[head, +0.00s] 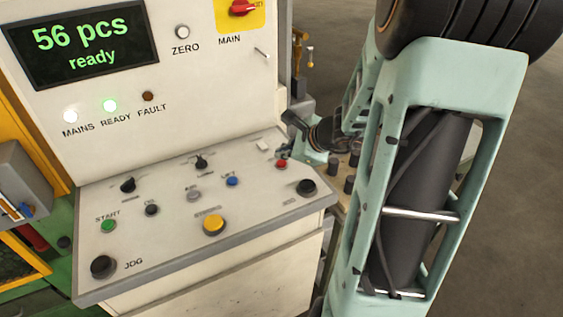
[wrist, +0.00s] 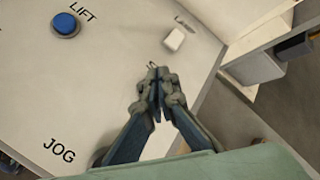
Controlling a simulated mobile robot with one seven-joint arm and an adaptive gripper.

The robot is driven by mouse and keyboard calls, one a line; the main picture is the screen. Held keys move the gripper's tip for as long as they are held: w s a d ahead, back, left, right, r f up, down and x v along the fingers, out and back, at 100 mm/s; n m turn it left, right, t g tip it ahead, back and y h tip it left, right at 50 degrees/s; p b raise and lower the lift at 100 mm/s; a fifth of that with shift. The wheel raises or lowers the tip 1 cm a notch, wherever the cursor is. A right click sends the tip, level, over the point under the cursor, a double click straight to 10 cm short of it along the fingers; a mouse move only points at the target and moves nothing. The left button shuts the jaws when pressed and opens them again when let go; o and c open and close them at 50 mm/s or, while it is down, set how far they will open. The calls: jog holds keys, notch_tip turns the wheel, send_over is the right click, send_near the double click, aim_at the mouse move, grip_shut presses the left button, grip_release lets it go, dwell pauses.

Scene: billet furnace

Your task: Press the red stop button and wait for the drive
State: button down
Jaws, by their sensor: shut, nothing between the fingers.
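The red stop button (head: 282,163) shows as a small red cap near the right rear edge of the sloped control desk (head: 165,215) in the head view. My arm reaches in from the right, and my gripper is right at the button there, its fingers small and dark. I cannot tell whether they touch it. In the wrist view my gripper (wrist: 158,80) is shut and empty, pointing down over the desk. Its fingers hide the red button there. The display (head: 85,42) reads "56 pcs ready".
A white switch (wrist: 174,39) and the blue LIFT button (wrist: 66,24) lie near my fingers. A black JOG button (head: 307,187) sits just in front of the red one. A yellow button (head: 214,225) and green START button (head: 109,226) are farther left.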

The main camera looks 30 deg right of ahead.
aim_at(282, 163)
jog(key=shift+f+b, duration=0.4)
jog(key=shift+b, duration=0.1)
jog(key=shift+f+b, duration=0.45)
jog(key=shift+b, duration=0.05)
dwell(0.6)
jog(key=shift+r, duration=0.15)
jog(key=shift+r+p, duration=0.65)
jog(key=shift+r, duration=0.1)
notch_tip(282, 163, up, 5)
jog(key=p, duration=0.4)
dwell(0.9)
